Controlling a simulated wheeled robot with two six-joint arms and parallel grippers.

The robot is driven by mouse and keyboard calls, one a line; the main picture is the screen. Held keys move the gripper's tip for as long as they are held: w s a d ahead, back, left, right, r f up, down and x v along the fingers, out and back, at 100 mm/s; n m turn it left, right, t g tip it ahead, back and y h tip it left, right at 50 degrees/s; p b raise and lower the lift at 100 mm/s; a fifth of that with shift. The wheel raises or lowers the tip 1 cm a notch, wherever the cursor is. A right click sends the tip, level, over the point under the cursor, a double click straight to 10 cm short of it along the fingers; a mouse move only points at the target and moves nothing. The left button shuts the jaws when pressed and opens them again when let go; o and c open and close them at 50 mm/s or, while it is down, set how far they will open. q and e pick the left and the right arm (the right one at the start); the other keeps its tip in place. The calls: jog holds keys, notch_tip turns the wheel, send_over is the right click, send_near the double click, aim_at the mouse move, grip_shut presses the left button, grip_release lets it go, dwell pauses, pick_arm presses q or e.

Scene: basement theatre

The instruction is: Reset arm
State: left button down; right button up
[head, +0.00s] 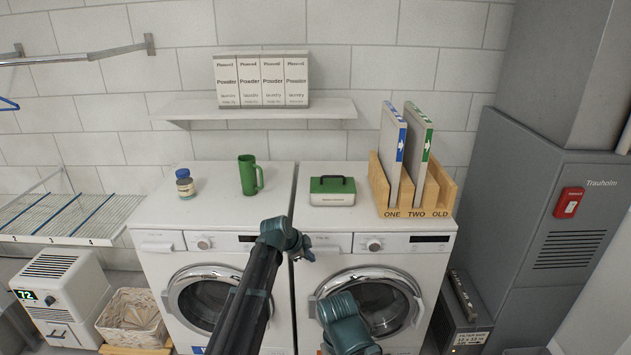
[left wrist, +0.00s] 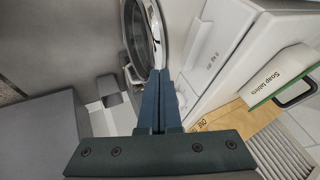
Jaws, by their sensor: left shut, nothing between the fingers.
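My left gripper (head: 303,248) shows small in the head view, in front of the gap between the two washing machines. In the left wrist view its two blue fingers (left wrist: 157,103) lie together, shut and empty. No object of the task is named. The green and white soap tablets box (head: 332,191) stands on the right machine, behind the gripper; it also shows at the right of the left wrist view (left wrist: 282,80). My right gripper cannot be made out; a teal arm part of mine shows at the bottom middle of the head view.
The left washing machine (head: 160,269) carries a green mug (head: 248,176) and a blue-lidded jar (head: 185,184). A wooden rack (head: 446,194) with two upright panels stands on the right machine (head: 439,268). A shelf (head: 252,110) with powder boxes (head: 261,80) hangs above. A wicker basket (head: 132,316) sits low left.

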pick_arm(q)
jog(key=s+a+r+n+g+y+p, duration=0.1)
jog(key=s+n+g+y+p, duration=0.2)
jog(key=s, duration=1.4)
jog(key=s+a+r+n+g+y+p, duration=0.2)
jog(key=s+n, duration=0.7)
jog(key=s, duration=0.9)
jog(key=shift+s+a+n+g+y+p, duration=0.15)
jog(key=shift+s+n+g+y+p, duration=0.25)
jog(key=shift+p, duration=0.5)
pick_arm(e)
notch_tip(320, 180, up, 7)
pick_arm(q)
jog(key=shift+w, duration=0.15)
